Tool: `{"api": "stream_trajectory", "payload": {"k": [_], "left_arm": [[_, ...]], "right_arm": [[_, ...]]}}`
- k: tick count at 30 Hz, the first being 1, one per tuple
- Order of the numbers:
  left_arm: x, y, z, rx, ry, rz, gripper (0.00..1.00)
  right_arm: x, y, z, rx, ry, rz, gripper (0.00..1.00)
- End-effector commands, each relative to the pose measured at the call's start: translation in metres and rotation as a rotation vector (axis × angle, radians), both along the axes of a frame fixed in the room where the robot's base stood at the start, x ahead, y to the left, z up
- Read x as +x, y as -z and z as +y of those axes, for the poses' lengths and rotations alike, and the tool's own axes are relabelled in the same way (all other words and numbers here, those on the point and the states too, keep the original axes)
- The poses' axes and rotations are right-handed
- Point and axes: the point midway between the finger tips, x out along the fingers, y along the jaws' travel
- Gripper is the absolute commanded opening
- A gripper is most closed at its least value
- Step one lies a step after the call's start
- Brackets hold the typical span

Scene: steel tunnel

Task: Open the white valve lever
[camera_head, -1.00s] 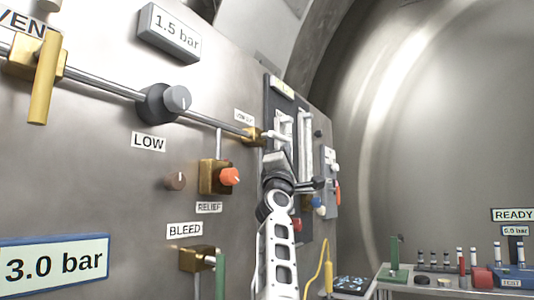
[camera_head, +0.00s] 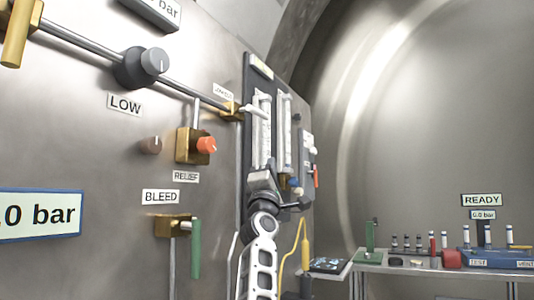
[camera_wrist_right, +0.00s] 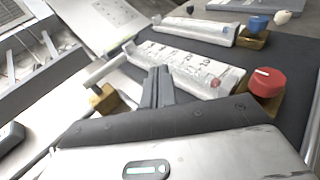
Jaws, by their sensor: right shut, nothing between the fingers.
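The white valve lever (camera_head: 255,111) sticks out to the right from a brass valve block (camera_head: 231,110) at the end of the long pipe in the head view. In the wrist view the white lever (camera_wrist_right: 101,73) rises from the brass block (camera_wrist_right: 104,98), left of my fingers. My right gripper (camera_head: 262,178) is below the lever, in front of the dark flowmeter panel. In the wrist view the shut fingers of my right gripper (camera_wrist_right: 158,86) are empty, to the right of the lever and apart from it. My left gripper is not in view.
Two clear flowmeter tubes (camera_head: 262,130) stand beside the lever. A red knob (camera_wrist_right: 267,82) and blue knob (camera_wrist_right: 259,23) sit on the panel. A green-handled BLEED valve (camera_head: 196,248) is lower left. A bench (camera_head: 415,267) with small parts stands at right.

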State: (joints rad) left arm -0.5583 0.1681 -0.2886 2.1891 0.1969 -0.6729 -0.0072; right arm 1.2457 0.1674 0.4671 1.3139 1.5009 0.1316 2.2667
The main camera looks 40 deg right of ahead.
Motion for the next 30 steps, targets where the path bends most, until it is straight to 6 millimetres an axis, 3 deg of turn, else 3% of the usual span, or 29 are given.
{"api": "stream_trajectory", "payload": {"k": [3, 9, 27, 30], "left_arm": [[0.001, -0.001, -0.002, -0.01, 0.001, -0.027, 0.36], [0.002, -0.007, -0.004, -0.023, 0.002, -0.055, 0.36], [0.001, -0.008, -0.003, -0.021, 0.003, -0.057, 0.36], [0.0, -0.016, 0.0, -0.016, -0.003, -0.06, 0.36]], "right_arm": [[-0.003, 0.022, -0.001, -0.002, 0.001, 0.001, 0.0], [-0.006, 0.033, -0.002, -0.002, 0.0, -0.001, 0.0], [-0.006, 0.033, -0.002, -0.001, 0.0, 0.0, 0.0], [-0.007, 0.024, -0.002, -0.001, 0.0, 0.0, 0.0]]}}
